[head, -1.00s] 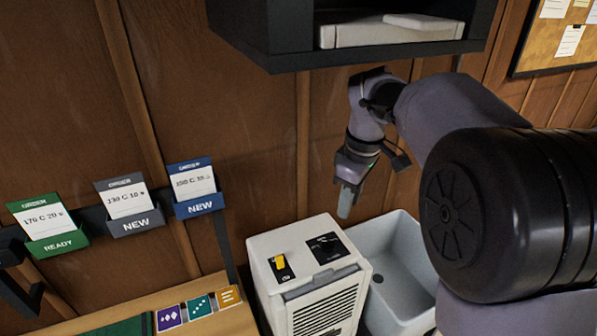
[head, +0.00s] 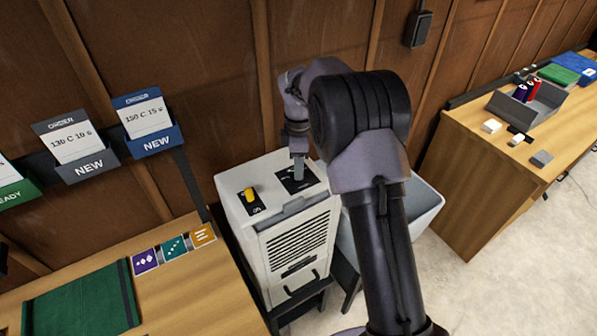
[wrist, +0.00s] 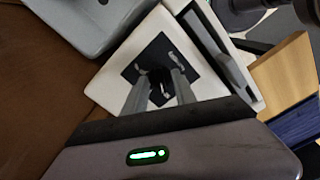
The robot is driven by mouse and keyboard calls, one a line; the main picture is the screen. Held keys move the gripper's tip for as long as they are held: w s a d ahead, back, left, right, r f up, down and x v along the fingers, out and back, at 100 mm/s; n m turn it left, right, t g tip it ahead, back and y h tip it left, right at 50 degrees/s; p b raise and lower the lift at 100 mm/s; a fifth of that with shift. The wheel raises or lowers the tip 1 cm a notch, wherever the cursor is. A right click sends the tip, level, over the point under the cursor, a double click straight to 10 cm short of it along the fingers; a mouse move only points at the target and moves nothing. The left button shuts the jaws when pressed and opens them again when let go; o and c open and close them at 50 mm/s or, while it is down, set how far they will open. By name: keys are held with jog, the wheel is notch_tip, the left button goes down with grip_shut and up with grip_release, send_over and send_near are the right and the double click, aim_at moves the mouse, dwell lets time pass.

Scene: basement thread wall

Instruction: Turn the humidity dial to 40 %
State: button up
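The humidity dial's black square plate (head: 311,180) is on the white dehumidifier's (head: 262,222) top. In the wrist view the plate (wrist: 140,66) carries pale markings, and a small dark knob (wrist: 161,87) shows between my fingers. My gripper (head: 299,176) points down over the plate. In the wrist view my gripper (wrist: 159,76) has its two grey fingers apart, one on each side of the knob; I cannot tell whether they touch it. The dial's reading is not legible.
A yellow switch (head: 250,195) sits left of the dial on the same top. A grey bin (head: 424,203) stands right of the dehumidifier, partly behind my arm. A wooden table (head: 205,262) with a green mat (head: 82,303) is at the left.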

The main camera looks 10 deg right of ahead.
jog(key=shift+f, duration=0.4)
grip_shut()
